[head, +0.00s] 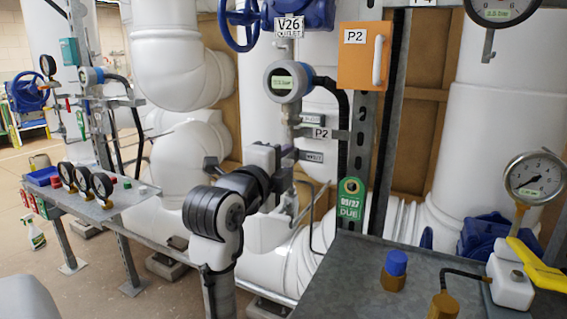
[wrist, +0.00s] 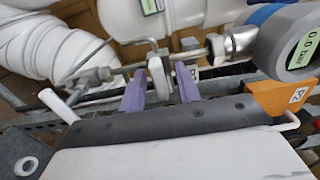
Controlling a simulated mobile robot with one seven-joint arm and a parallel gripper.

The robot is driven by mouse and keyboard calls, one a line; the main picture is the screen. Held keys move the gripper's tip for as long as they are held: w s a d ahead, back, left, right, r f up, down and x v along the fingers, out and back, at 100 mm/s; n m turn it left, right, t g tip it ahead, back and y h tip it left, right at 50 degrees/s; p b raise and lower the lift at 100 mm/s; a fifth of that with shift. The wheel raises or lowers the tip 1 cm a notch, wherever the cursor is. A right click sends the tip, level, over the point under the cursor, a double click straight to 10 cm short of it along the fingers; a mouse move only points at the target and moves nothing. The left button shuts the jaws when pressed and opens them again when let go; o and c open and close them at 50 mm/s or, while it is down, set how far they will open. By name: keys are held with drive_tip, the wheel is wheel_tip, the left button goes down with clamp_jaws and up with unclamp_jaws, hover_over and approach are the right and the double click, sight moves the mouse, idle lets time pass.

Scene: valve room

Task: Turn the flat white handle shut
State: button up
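A flat white handle (wrist: 157,76) on a thin metal pipe shows in the wrist view, standing between my two purple fingers. My gripper (wrist: 160,70) is open around it, with a gap on each side, so the fingers do not appear to grip it. In the head view my gripper (head: 290,156) is at the thin pipework below the round P2 gauge (head: 287,81). My own wrist hides the flat handle there. The gauge also shows in the wrist view (wrist: 287,42), right of the fingers.
An orange P2 box (head: 362,56) hangs on a metal post (head: 388,120). A grey bench (head: 352,268) with a yellow-handled valve (head: 535,265) stands at right. Large white pipes fill the background.

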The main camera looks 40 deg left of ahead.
drive_tip(key=b+v, duration=0.1)
drive_tip(key=v, duration=1.2)
drive_tip(key=shift+s+d, duration=0.2)
drive_tip(key=shift+s, duration=0.15)
drive_tip(key=shift+r, duration=0.1)
